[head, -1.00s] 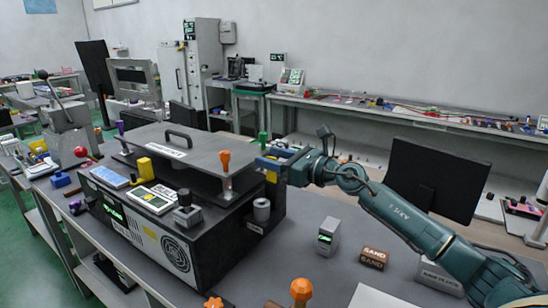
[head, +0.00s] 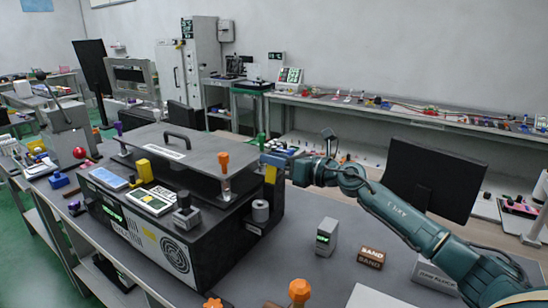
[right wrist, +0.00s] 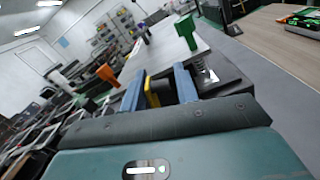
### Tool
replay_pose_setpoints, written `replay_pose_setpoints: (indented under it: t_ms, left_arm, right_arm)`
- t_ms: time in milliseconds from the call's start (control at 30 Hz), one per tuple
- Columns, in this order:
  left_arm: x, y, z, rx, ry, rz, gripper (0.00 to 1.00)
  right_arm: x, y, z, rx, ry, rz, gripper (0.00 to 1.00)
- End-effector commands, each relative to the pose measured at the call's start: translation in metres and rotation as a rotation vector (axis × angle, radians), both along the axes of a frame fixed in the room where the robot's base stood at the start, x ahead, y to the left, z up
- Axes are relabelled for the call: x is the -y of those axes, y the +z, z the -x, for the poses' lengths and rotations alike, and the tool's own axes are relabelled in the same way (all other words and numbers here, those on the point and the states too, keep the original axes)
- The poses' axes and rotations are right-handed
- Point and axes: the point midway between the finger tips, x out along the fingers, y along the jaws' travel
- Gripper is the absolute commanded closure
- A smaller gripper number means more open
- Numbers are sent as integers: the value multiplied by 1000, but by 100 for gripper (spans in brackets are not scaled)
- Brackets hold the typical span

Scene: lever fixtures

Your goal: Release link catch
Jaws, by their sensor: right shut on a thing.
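The fixture is a dark box (head: 203,228) with a raised grey plate (head: 188,152) on top. A small yellow piece (head: 271,174), which looks like the link catch, is at the plate's right edge. My right gripper (head: 270,162) reaches in from the right with blue fingers. In the right wrist view the fingers (right wrist: 158,88) are on either side of a yellow piece (right wrist: 152,95), and the gripper is shut on it. The fingers hide part of it. My left gripper is in neither view.
An orange-knobbed post (head: 223,161) and a green peg (head: 261,140) stand close to the gripper. A black handle (head: 178,139) is on the plate. A dark monitor (head: 432,180) stands behind my right arm. A small grey device (head: 327,237) and a brown SAND block (head: 371,258) are on the table.

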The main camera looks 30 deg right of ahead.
Motion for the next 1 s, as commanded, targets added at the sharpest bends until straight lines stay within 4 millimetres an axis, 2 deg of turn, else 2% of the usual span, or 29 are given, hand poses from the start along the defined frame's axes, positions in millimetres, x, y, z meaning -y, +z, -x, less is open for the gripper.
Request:
replay_pose_setpoints:
  t_ms: [133, 167, 367, 600, 733, 1000]
  left_arm:
    - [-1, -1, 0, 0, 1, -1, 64]
    - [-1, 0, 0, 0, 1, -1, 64]
    - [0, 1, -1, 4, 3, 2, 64]
    - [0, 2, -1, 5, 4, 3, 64]
    - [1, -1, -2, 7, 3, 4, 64]
    - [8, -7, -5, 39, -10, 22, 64]
  right_arm:
    - [-1, -3, 0, -4, 1, 1, 93]
    - [-1, -3, 0, -4, 1, 1, 69]
    - [0, -2, 0, -1, 1, 2, 53]
    - [0, -1, 1, 0, -1, 3, 52]
    - [6, -3, 8, -1, -3, 3, 52]
    - [32, -8, 53, -4, -2, 7, 52]
